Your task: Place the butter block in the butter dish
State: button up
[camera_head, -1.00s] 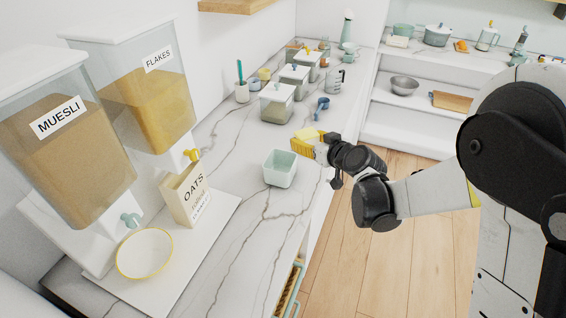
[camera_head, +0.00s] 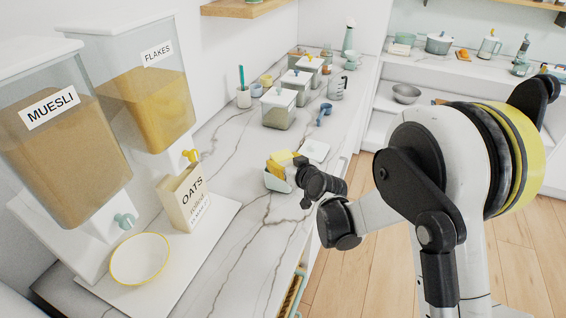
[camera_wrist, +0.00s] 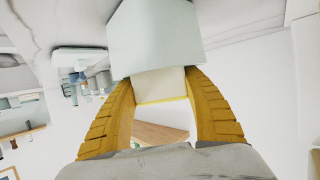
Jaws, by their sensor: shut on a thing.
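The butter dish (camera_head: 276,183) is a pale mint, open square container on the marble counter. In the head view, my gripper (camera_head: 284,160) with its yellow fingers is at the dish's upper rim. The gripper is shut on the butter block (camera_wrist: 158,85), a pale cream-yellow block between both fingers in the wrist view. The dish (camera_wrist: 155,38) fills the top of the wrist view, just beyond the block. The gripper and block hide part of the dish's opening, and I cannot tell how far inside the block is.
A white square lid-like piece (camera_head: 315,150) lies just behind the gripper. An oats box (camera_head: 185,197), a yellow-rimmed bowl (camera_head: 140,259) and cereal dispensers stand at left. Lidded canisters (camera_head: 278,108) and a blue scoop (camera_head: 324,112) are farther back. The counter in front of the dish is clear.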

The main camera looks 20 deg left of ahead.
jog(key=shift+f, duration=0.1)
jog(key=shift+f+b, duration=0.45)
jog(key=shift+b, duration=0.2)
jog(key=o, duration=1.3)
jog(key=shift+c, duration=0.2)
